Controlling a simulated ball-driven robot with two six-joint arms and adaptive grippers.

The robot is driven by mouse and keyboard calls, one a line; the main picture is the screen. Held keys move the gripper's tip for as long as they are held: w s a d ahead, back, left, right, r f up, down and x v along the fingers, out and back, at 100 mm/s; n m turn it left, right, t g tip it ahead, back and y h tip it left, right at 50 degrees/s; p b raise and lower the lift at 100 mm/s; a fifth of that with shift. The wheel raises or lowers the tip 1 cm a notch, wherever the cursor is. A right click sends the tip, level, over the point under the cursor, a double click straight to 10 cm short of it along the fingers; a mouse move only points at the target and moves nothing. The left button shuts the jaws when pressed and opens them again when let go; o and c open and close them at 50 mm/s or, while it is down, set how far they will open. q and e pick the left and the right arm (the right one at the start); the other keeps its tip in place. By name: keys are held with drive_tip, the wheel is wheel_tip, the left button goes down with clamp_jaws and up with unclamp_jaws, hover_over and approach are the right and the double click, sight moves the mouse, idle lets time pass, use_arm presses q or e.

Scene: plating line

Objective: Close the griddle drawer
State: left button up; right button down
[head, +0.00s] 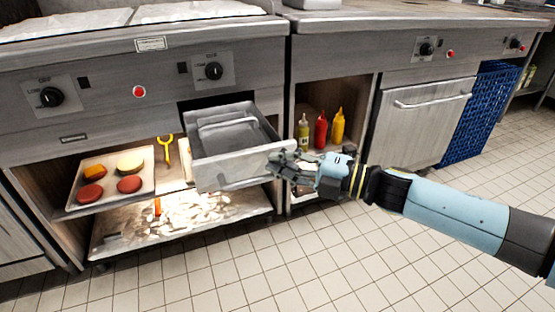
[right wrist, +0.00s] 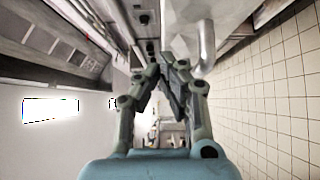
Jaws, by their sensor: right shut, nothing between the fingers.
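The griddle drawer (head: 242,172) is a grey metal drawer, pulled out from its opening under the griddle's control panel in the head view. Its inside looks empty. My right gripper (head: 272,164) is at the right part of the drawer's front, with its fingers overlapping the front panel in the picture. I cannot tell whether they touch it. In the right wrist view the fingers (right wrist: 172,72) come together at their tips with nothing between them. My left gripper is not in view.
A tray (head: 78,208) with patties and buns sits on the shelf left of the drawer. Sauce bottles (head: 321,131) stand in the open cabinet to the right. A closed oven door (head: 424,125) and a blue crate (head: 482,115) are farther right. The tiled floor (head: 330,265) in front is clear.

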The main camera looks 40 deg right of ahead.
drive_tip(key=shift+w+d+f, duration=0.1)
drive_tip(key=shift+w+d, duration=0.1)
drive_tip(key=shift+w, duration=0.6)
drive_tip(key=shift+w+d, duration=0.1)
drive_tip(key=shift+w, duration=0.05)
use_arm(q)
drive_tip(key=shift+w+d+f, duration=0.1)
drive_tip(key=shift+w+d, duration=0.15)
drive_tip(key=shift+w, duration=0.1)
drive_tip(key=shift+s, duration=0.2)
use_arm(e)
drive_tip(key=shift+w, duration=0.1)
